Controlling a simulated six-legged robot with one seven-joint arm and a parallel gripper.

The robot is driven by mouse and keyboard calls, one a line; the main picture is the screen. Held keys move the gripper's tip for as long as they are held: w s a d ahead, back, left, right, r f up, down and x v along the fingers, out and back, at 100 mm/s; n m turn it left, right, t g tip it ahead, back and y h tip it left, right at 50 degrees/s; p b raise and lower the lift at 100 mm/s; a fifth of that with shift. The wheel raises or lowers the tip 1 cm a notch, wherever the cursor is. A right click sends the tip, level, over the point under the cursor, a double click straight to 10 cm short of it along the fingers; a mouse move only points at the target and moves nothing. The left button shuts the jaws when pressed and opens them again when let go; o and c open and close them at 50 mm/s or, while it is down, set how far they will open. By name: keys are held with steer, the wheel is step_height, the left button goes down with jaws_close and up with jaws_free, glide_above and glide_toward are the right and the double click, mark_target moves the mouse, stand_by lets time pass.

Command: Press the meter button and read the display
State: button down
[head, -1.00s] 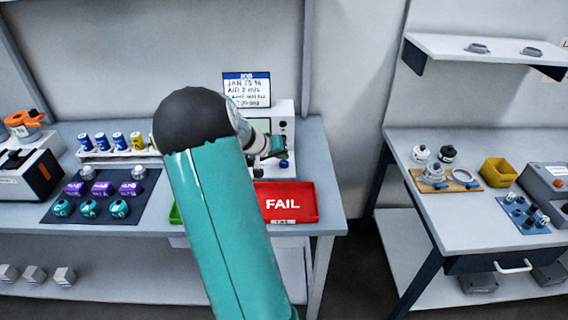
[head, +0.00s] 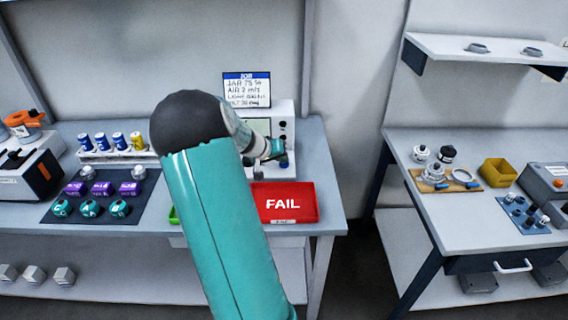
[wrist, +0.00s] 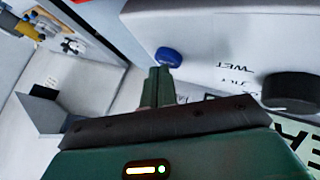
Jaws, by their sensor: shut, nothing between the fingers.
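The meter (head: 285,108) is a white box on the bench, partly hidden behind my arm in the head view. In the wrist view its pale panel (wrist: 215,35) carries a round blue button (wrist: 168,56), a black knob (wrist: 290,92) and small lettering that includes "WET". My gripper (wrist: 160,70) is shut and empty, its fingertips close to the blue button. I cannot tell whether they touch it. My gripper (head: 277,150) shows small at the meter's front in the head view. No display reading can be made out.
A red FAIL tray (head: 284,215) lies at the front below the meter; a green edge (head: 174,216) shows left of my arm. A job card (head: 247,90) stands behind. Cans and jars (head: 103,189) are at left. A second bench (head: 440,215) is at right, across a floor gap.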

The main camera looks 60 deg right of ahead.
mark_target(281, 165)
steer(key=shift+f, duration=0.25)
steer(key=shift+r, duration=0.15)
stand_by(0.3)
steer(key=shift+r, duration=0.75)
steer(key=shift+r, duration=0.1)
steer(key=shift+r, duration=2.4)
